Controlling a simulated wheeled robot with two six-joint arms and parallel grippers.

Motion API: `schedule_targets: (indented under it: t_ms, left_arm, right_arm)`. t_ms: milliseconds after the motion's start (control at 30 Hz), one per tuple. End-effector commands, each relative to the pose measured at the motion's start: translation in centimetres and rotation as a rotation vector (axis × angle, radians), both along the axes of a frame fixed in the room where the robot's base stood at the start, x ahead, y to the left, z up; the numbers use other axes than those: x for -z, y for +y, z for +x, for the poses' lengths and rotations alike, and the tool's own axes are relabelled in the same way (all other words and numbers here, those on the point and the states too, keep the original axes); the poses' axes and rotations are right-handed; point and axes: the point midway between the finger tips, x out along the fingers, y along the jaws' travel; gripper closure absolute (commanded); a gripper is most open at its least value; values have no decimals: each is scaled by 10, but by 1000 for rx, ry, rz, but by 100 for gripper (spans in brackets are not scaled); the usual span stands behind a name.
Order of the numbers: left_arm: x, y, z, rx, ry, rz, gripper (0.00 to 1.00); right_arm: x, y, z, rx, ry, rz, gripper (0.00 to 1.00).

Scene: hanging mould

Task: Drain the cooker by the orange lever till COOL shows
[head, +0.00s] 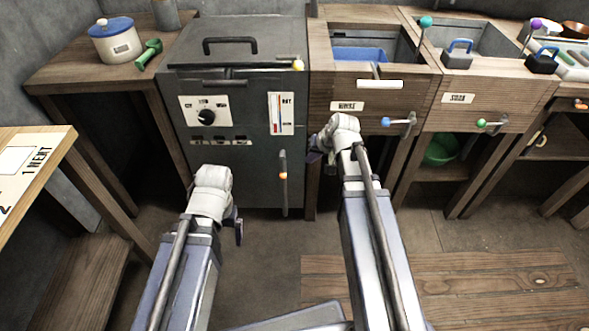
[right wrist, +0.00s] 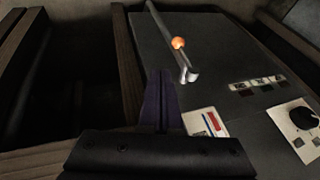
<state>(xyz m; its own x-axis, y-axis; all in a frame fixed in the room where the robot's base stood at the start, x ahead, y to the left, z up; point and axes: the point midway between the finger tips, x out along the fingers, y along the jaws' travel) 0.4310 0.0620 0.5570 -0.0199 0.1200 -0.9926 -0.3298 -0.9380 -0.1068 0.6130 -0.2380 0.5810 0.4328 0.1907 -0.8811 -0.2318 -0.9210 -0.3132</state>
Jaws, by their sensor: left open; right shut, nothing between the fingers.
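The cooker (head: 242,175) is a dark grey box. Its orange lever (head: 283,195) is a silver bar with an orange knob, hanging straight down low on the front. The lever also shows in the right wrist view (right wrist: 187,68). A gauge (head: 281,114) with a red bar and the word HOT sits above it. My right gripper (head: 315,155), shut and empty, is right of the lever, apart from it in the head view. In the right wrist view its purple fingers (right wrist: 161,75) point up, left of the lever's end. My left gripper (head: 238,230) is open, low and left of the lever, partly hidden by its wrist.
The cooker has a black dial (head: 205,116) and a top latch bar with a yellow knob (head: 298,66). A rinse sink (head: 346,106) with a blue-knobbed lever (head: 398,122) stands right of it. A wooden table (head: 75,80) with a pot (head: 115,42) is left.

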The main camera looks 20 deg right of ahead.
Motion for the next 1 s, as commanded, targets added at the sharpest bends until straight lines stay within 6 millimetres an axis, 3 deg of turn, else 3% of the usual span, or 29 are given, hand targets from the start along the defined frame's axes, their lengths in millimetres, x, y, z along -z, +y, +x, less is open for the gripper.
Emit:
schedule_targets:
  t_ms: [700,1000]
  left_arm:
    - [91,-2,0,12,-1,-8,6]
    - [108,-2,0,8,-1,-9,6]
  right_arm:
    - [91,18,42,-1,2,-1,100]
    - [108,44,54,-1,1,0,100]
